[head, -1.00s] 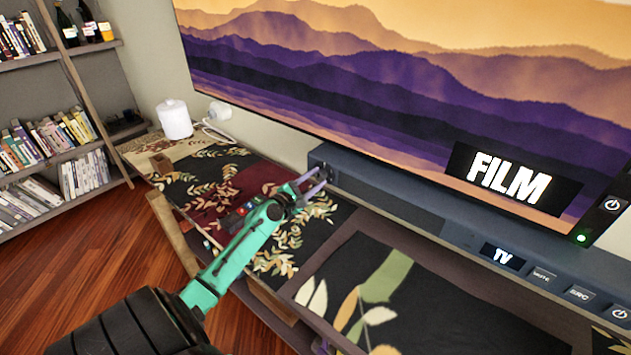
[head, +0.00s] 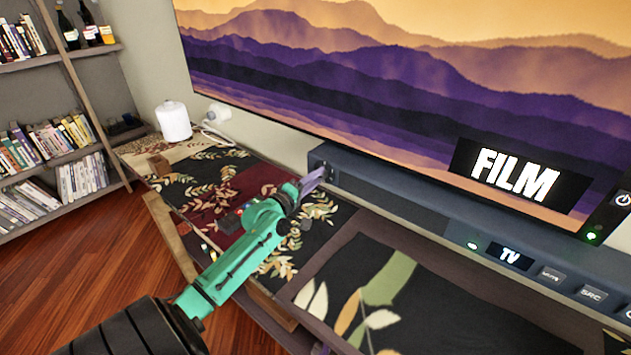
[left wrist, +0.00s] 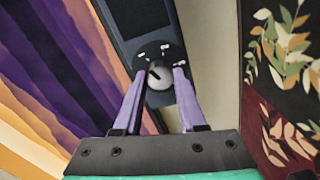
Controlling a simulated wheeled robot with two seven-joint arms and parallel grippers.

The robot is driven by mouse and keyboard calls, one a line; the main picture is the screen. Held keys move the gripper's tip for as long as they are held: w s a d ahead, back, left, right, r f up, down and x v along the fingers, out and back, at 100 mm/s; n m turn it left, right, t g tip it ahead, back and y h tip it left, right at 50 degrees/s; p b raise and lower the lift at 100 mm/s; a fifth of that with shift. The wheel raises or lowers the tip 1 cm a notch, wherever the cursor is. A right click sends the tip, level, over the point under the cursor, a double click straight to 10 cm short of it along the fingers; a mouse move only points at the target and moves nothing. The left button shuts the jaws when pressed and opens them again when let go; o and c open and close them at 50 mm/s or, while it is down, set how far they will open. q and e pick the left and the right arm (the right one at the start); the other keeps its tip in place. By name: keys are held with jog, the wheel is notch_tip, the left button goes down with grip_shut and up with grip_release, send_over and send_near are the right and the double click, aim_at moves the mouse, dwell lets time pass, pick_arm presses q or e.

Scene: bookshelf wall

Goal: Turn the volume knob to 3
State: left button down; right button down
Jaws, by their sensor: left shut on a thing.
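The volume knob (left wrist: 160,78) is a round silver-grey knob with a dark pointer line, on the dark end of the soundbar (head: 400,203). Small white marks sit around it on a black dial; I cannot read their numbers. In the left wrist view, the two purple fingers of my left gripper (left wrist: 160,85) stand on either side of the knob and are shut on it. In the head view, my left gripper (head: 318,178) reaches the soundbar's left end and its fingers hide the knob. My right gripper is not in view.
The television (head: 400,90) stands above the soundbar and shows "FILM". The soundbar has a "TV" display (head: 511,257) and several buttons to its right. A white cylinder (head: 173,120) stands at the cabinet's far left. A bookshelf (head: 60,50) is at the left.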

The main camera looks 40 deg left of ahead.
pick_arm(q)
jog(key=m+p, duration=0.2)
jog(key=m, duration=1.5)
jog(key=shift+f, duration=0.15)
jog(key=m, duration=0.5)
jog(key=shift+m, duration=0.4)
jog(key=c, duration=0.5)
grip_release()
